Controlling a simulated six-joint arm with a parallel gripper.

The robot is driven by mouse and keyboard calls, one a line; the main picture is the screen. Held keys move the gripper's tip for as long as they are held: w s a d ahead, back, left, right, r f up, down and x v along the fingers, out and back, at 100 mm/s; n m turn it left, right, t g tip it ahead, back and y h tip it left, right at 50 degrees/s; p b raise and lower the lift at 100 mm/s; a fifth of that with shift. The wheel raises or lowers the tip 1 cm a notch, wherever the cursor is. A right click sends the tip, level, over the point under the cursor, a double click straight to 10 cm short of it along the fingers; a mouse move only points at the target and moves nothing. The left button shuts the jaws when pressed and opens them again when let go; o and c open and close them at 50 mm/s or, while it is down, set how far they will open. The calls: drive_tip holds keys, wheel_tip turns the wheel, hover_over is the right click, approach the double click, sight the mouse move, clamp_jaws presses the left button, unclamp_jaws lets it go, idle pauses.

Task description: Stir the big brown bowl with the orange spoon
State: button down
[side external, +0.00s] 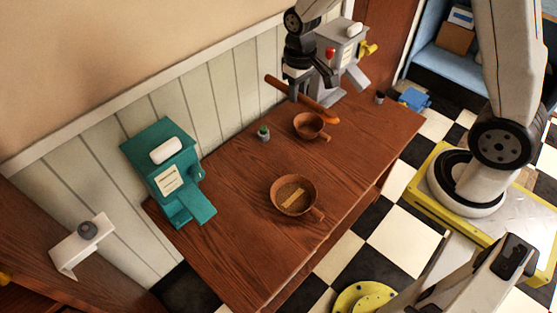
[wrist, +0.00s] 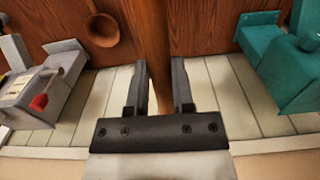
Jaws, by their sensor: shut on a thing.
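The orange spoon (side external: 322,113) is held in the air above the far part of the table, tilted, with its bright orange end near the small bowl. Its brown handle (wrist: 156,38) runs between the fingers in the wrist view. My gripper (side external: 306,92) is shut on the spoon; it also shows in the wrist view (wrist: 159,88). The big brown bowl (side external: 276,204) stands upright in the middle of the table, apart from the spoon, with a yellowish piece inside. I cannot make out the big bowl in the wrist view.
A smaller brown bowl (side external: 308,126) stands close to the spoon. A small green-topped jar (side external: 263,133) is near the wall. A teal machine (side external: 165,170) is at the table's left end and a grey machine (side external: 340,58) at the far end. The wooden table (side external: 235,200) is otherwise mostly clear.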

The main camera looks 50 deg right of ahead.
drive_tip(key=shift+s+a+r, duration=0.1)
drive_tip(key=shift+a+r, duration=0.1)
drive_tip(key=shift+a, duration=0.05)
drive_tip(key=shift+s+f, duration=0.1)
drive_tip(key=shift+f, duration=0.05)
wheel_tip(320, 180, down, 14)
drive_tip(key=s+a+m+g+h, duration=0.1)
drive_tip(key=m+h, duration=1)
drive_tip(key=m, duration=0.3)
drive_tip(key=shift+s+m, duration=0.3)
drive_tip(key=shift+s, duration=0.1)
idle(0.6)
drive_tip(key=shift+g, duration=0.3)
drive_tip(key=shift+f, duration=0.1)
